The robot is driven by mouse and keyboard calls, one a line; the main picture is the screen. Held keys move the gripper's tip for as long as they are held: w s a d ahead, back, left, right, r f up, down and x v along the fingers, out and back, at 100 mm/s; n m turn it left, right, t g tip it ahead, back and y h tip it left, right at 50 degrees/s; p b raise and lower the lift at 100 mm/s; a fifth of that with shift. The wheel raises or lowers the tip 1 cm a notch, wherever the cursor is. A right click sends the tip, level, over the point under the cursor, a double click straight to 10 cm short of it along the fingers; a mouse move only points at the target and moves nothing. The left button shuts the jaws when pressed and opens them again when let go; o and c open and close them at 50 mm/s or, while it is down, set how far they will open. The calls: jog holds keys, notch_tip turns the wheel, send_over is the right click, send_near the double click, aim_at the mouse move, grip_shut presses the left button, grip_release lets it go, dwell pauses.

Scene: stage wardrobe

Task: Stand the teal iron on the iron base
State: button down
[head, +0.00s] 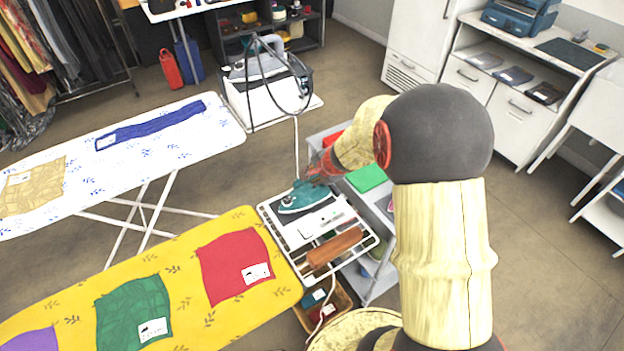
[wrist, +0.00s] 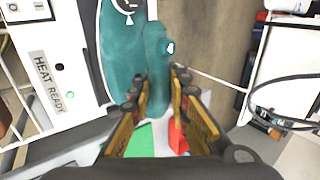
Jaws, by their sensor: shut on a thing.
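The teal iron (head: 300,199) lies over the white iron base (head: 318,226), at the back end of a wire rack beside the yellow ironing board. My gripper (head: 318,177) is shut on the iron's handle. In the wrist view the two fingers (wrist: 158,88) close around the teal handle, with the iron's body (wrist: 122,50) to its left. The base shows there as a white panel (wrist: 66,88) marked HEAT READY with a green light. I cannot tell whether the iron touches the base.
A brown wooden block (head: 335,248) lies on the rack (head: 295,262). A shelf cart with a green item (head: 366,178) stands to the right. The yellow board (head: 190,275) with cloths is at left. A white steam station (head: 262,100) with a cord stands behind.

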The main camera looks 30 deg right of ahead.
jog(key=c, duration=1.7)
grip_release()
